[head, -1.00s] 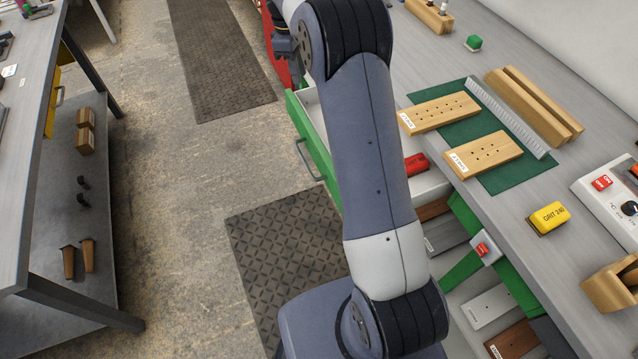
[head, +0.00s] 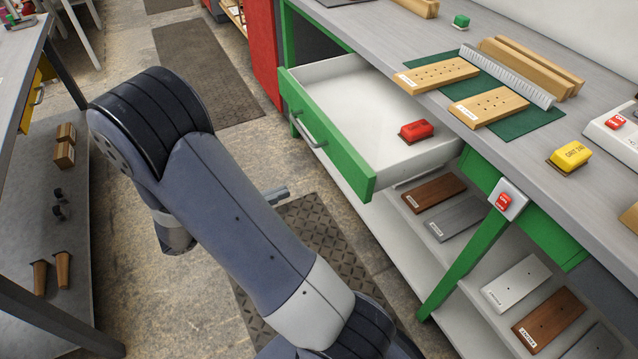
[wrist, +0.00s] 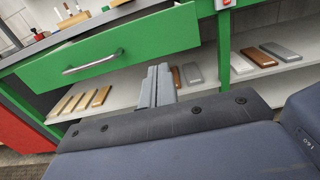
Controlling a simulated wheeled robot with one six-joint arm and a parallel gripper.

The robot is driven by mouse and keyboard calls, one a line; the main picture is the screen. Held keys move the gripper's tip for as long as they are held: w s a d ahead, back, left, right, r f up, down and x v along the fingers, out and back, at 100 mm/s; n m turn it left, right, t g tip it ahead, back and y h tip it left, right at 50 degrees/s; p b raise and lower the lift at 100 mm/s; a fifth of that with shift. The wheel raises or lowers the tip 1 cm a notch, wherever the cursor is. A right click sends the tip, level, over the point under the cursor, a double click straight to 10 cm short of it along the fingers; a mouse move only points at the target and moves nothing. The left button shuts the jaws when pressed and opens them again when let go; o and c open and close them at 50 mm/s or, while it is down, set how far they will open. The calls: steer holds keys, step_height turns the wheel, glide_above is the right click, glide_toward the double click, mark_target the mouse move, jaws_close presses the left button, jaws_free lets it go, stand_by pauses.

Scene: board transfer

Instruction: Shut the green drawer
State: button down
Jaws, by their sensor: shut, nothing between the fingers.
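The green drawer (head: 330,138) stands pulled out from under the workbench, its white inside showing in the head view. A red block (head: 416,131) lies in it towards the right. Its metal handle (head: 308,130) is on the green front, and the handle also shows in the wrist view (wrist: 93,62). In the wrist view my gripper (wrist: 155,86) points towards the bench, right of the handle.
The grey bench top (head: 590,90) carries drilled wooden boards (head: 488,106) on a green mat and a yellow block (head: 569,156). A lower shelf (head: 455,310) holds several plates. Another table (head: 25,60) stands at the left. Floor with dark mats is open between.

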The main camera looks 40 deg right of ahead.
glide_toward(379, 164)
steer(key=a+r, duration=0.2)
steer(key=r, duration=0.1)
steer(key=shift+w+a, duration=0.1)
steer(key=shift+w, duration=0.3)
steer(key=b+x, duration=0.1)
steer(key=x, duration=2.5)
steer(key=shift+s+b, duration=0.25)
steer(key=shift+b, duration=0.15)
steer(key=shift+d, duration=0.35)
steer(key=shift+r, duration=0.15)
steer(key=shift+w+a, duration=0.15)
steer(key=shift+a, duration=0.2)
steer(key=v, duration=1.3)
steer(key=shift+w+a, duration=0.1)
steer(key=shift+a, duration=0.2)
